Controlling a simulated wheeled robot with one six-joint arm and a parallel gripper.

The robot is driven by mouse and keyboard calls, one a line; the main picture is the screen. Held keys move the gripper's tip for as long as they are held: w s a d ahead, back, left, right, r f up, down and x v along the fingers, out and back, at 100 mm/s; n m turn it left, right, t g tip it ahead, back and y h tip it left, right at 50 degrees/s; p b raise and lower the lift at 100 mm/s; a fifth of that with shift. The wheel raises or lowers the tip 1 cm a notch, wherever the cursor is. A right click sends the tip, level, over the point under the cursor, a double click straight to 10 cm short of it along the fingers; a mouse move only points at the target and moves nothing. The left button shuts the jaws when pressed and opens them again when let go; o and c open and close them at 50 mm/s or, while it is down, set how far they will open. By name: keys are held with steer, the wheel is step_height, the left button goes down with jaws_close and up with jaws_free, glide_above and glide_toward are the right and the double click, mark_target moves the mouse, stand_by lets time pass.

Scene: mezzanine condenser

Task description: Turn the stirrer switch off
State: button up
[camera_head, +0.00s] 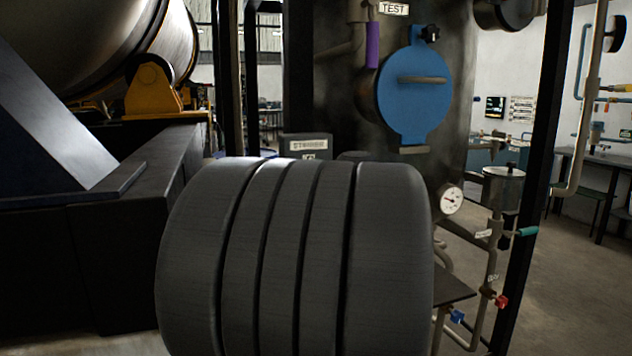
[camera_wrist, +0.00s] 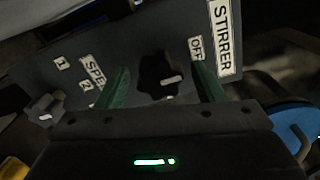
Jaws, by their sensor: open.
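The stirrer switch (camera_wrist: 158,72) is a black knob with a white mark on a grey panel, seen in the wrist view. The OFF label (camera_wrist: 196,48) is just up and right of it, and the STIRRER label (camera_wrist: 223,38) is further right. The knob's white mark points roughly right; I cannot tell which setting this is. My gripper (camera_wrist: 161,68) is open, with one green finger on each side of the knob. I cannot tell whether the fingers touch it. In the head view only the top of the stirrer box (camera_head: 306,144) shows; the switch is hidden.
A second knob (camera_wrist: 44,108) sits at the panel's left near labels 1, 2 and SPEED. In the head view, a vessel with a blue round hatch (camera_head: 412,100) stands behind, with a gauge (camera_head: 451,200) and valved pipes at right. A dark post (camera_head: 540,150) stands right of it.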

steer(key=v, duration=1.3)
steer(key=shift+s, duration=0.35)
steer(key=shift+w+d, duration=0.1)
steer(key=x, duration=1.3)
steer(key=shift+w, duration=0.35)
